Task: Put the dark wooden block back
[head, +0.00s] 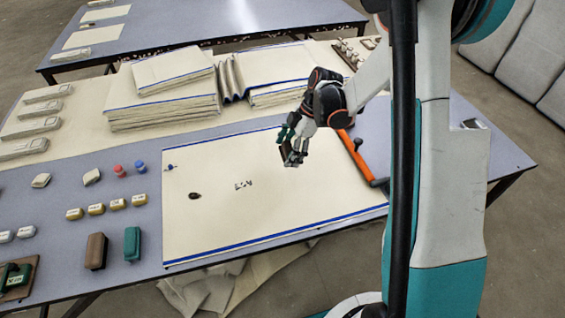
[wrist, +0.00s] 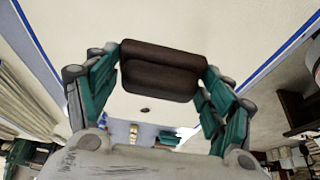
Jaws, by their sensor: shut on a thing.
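My gripper (head: 291,152) is over the right part of the cream cloth (head: 230,205) with blue edge stripes, which lies flat on the table. It is shut on a dark wooden block (wrist: 160,72), dark brown with a lengthwise groove, gripped at its two ends in the wrist view. In the head view the block is small and mostly hidden by the fingers. The gap between block and cloth cannot be judged exactly. A second brown block (head: 96,251) stands at the table's front left, beside a green block (head: 132,244).
Stacked cloths (head: 165,100) lie at the back. An orange-handled tool (head: 357,157) lies along the cloth's right edge. Yellow blocks (head: 96,209), red and blue knobs and pale blocks stand on the left. Bare table (head: 65,235) shows between the left-hand items.

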